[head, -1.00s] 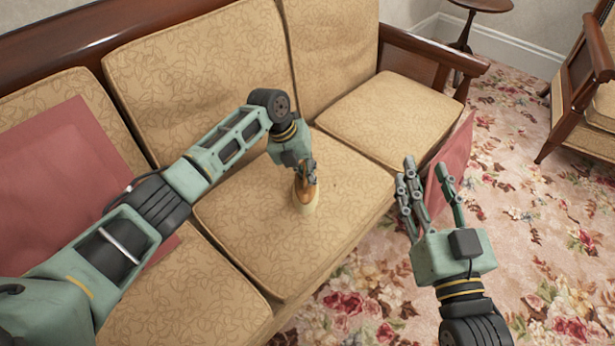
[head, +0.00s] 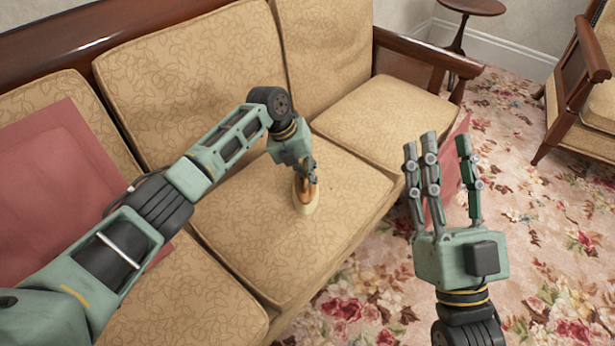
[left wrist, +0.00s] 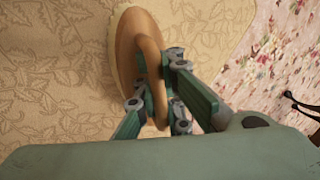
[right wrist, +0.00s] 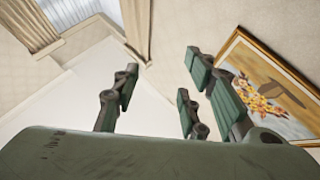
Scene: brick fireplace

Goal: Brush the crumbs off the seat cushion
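The tan patterned seat cushion (head: 262,235) is the middle one on the wooden sofa. A wooden brush (head: 305,195) with a looped handle and pale bristles stands on it, bristles down. My left gripper (head: 307,172) is shut on the brush handle; in the left wrist view the fingers close around the handle of the brush (left wrist: 125,55). A few tiny dark specks (head: 333,187) lie on the cushion to the right of the brush. My right gripper (head: 440,160) is open and empty, fingers up, in front of the sofa's right end; its fingers (right wrist: 165,90) also show spread in the right wrist view.
A red cushion or cloth (head: 60,185) lies on the sofa at left; another red piece (head: 455,165) is behind my right gripper. The wooden armrest (head: 430,52), a small round table (head: 478,8) and an armchair (head: 585,110) are at right. Floral carpet (head: 540,240) is open floor.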

